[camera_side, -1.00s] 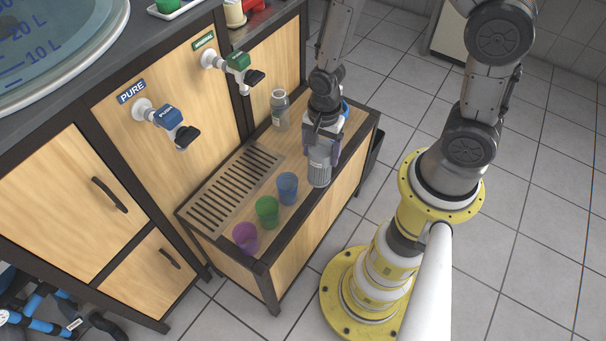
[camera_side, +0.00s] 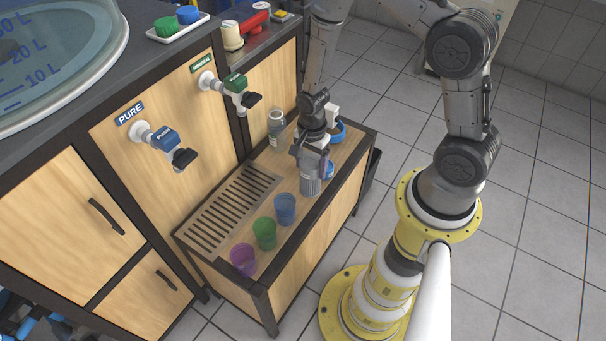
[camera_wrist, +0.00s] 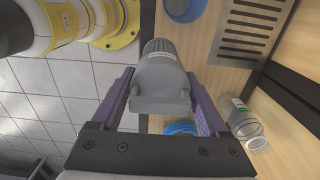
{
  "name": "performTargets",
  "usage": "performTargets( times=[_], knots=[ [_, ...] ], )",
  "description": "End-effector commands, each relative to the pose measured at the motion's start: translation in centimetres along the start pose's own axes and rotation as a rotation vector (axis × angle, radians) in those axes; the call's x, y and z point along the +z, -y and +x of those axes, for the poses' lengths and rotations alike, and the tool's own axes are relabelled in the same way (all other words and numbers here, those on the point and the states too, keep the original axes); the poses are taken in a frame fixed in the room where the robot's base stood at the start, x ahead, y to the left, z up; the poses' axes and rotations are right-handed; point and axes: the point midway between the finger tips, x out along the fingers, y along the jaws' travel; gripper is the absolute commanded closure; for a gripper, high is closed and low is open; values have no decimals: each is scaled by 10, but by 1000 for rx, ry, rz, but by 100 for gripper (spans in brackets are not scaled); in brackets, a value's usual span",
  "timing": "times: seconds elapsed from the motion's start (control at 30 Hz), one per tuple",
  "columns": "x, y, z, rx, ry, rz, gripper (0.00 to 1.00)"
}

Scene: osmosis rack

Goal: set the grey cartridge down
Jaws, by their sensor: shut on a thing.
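The grey cartridge (camera_side: 311,184) hangs below my gripper (camera_side: 314,162), over the wooden top of the low bench. In the wrist view the cartridge (camera_wrist: 160,78) has a ribbed body, a pale label and a wider block-like end. My gripper (camera_wrist: 158,104) is shut on it, with a purple finger on each side of the block-like end. The cartridge looks close to upright. I cannot tell whether its lower end touches the bench top (camera_side: 340,165).
A clear jar (camera_side: 277,130) stands behind the gripper. A blue round thing (camera_wrist: 182,128) is near the gripper.

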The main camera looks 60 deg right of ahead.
Motion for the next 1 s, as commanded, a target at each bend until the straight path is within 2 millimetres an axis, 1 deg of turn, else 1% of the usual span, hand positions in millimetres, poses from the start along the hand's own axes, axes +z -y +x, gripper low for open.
performTargets(
  times=[0.03, 0.1, 0.2, 0.37, 0.5, 0.6, 1.0],
  knots=[
    [-1, 7, 8, 0, 0, 0, 86],
    [-1, 13, 16, 0, 0, 0, 86],
    [-2, 19, 22, -2, 0, 0, 86],
    [-2, 26, 30, -2, 0, 0, 86],
    [-2, 26, 50, 1, 0, 0, 86],
    [-3, 27, 59, -1, 0, 0, 86],
    [-3, 26, 64, -1, 0, 0, 86]
  ],
)
